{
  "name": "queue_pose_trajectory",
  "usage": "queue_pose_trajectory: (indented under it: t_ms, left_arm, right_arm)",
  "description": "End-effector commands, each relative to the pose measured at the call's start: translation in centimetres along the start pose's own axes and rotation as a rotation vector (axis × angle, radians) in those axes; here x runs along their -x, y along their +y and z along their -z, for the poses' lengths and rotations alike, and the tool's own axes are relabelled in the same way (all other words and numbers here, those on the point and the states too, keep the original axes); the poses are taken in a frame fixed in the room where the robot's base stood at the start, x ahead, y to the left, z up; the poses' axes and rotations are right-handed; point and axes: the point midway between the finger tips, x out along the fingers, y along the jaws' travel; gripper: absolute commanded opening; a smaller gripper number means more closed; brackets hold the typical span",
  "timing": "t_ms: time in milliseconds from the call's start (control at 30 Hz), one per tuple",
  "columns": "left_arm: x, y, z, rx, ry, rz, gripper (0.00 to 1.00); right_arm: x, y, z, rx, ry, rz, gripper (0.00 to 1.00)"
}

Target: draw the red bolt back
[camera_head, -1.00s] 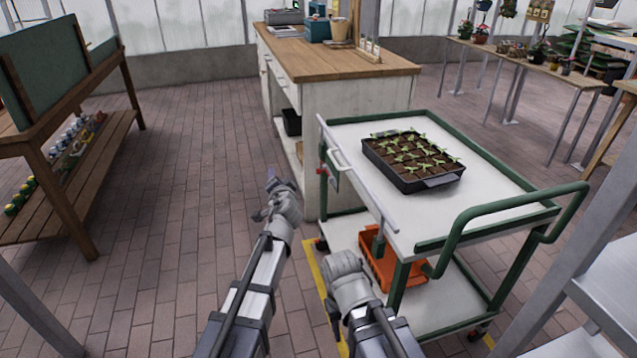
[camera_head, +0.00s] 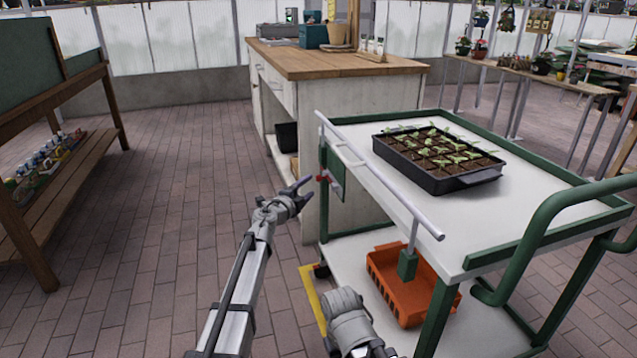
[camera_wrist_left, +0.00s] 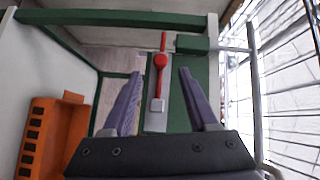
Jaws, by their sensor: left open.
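In the left wrist view the bolt (camera_wrist_left: 161,62) is a thin red rod with a round knob, in front of the green plate (camera_wrist_left: 180,112). My left gripper (camera_head: 301,187) is open and empty, just left of the bolt in the head view. In the left wrist view its two purple fingers (camera_wrist_left: 160,74) point toward the bolt, one on each side in the picture; contact does not show. My right arm shows low in the head view, its fingers unseen.
A grey rail (camera_head: 375,175) runs along the cart's near side. A black seedling tray (camera_head: 470,181) stands on top, an orange crate (camera_head: 388,285) on the lower shelf. A wooden-topped bench (camera_head: 335,63) stands behind. Brick floor on the left is clear.

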Motion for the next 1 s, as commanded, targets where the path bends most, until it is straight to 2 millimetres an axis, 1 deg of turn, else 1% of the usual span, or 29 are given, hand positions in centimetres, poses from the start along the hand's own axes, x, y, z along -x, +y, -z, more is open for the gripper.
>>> queue_pose_trajectory:
  t_ms: [167,267,500,600,733,933,967,1000]
  left_arm:
    - [-1.0,-0.1,0.0,0.001,0.000,0.001,0.59]
    - [-2.2,-0.1,-0.1,0.001,0.000,0.001,0.59]
    - [-5.9,-0.1,-0.1,0.002,0.000,0.002,0.59]
    - [-7.2,-0.1,-0.1,0.002,-0.001,0.002,0.59]
    - [-7.8,-0.1,-0.1,0.002,-0.001,0.002,0.59]
    - [-7.8,-0.1,0.0,0.002,-0.002,0.002,0.59]
    - [-7.8,-0.1,0.0,0.002,-0.002,0.002,0.58]
    - [-7.8,-0.1,0.0,0.002,-0.002,0.002,0.53]
  right_arm:
    - [0.0,0.0,0.0,0.000,0.000,0.000,0.50]
    - [-0.1,0.0,0.0,0.000,0.000,0.000,0.50]
    - [-0.4,0.0,0.0,-0.001,0.000,0.000,0.50]
    - [-0.5,-0.1,0.0,-0.001,0.000,0.000,0.50]
    - [-0.5,-0.1,0.0,-0.002,0.000,0.000,0.50]
    - [-0.5,-0.1,0.0,-0.002,0.000,0.000,0.50]
    - [-0.5,-0.1,0.0,-0.002,0.000,0.000,0.50]
    - [-0.5,-0.1,0.0,-0.002,0.000,0.000,0.50]
